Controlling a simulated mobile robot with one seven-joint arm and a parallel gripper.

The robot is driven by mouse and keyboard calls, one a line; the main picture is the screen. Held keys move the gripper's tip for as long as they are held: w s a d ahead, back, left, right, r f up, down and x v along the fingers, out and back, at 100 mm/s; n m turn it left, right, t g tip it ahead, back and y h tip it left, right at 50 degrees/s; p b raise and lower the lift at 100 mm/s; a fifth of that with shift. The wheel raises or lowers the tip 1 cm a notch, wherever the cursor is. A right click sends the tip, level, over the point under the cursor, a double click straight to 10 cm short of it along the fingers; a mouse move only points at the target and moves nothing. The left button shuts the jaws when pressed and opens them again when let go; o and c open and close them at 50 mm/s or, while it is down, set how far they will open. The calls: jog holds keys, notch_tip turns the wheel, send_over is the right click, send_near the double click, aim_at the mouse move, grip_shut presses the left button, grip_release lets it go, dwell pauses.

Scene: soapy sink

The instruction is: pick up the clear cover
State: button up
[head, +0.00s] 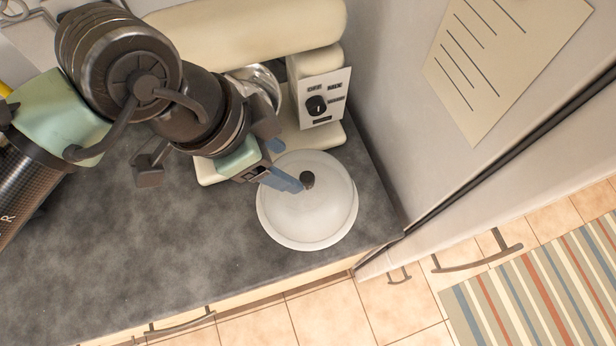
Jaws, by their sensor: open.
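The clear cover (320,214) is a round, pale, translucent dome with a small dark knob (307,180) on top. It sits on the grey counter near the front right corner. My gripper (291,178) reaches in from the upper left, with its blue fingertips over the cover and close beside the knob. The jaws are open and hold nothing. I cannot tell whether a fingertip touches the knob. What is under the cover does not show clearly.
A cream stand mixer (250,30) with a dial panel (322,98) and a metal bowl (260,82) stands just behind the cover. A pale wall or cabinet side (385,130) rises to the right. The counter (130,255) is clear to the left and front.

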aim_at(306, 178)
jog(key=p+x, duration=0.1)
jog(key=x, duration=0.6)
jog(key=shift+d+f, duration=0.1)
jog(key=shift+d, duration=0.05)
grip_shut()
dwell(1.3)
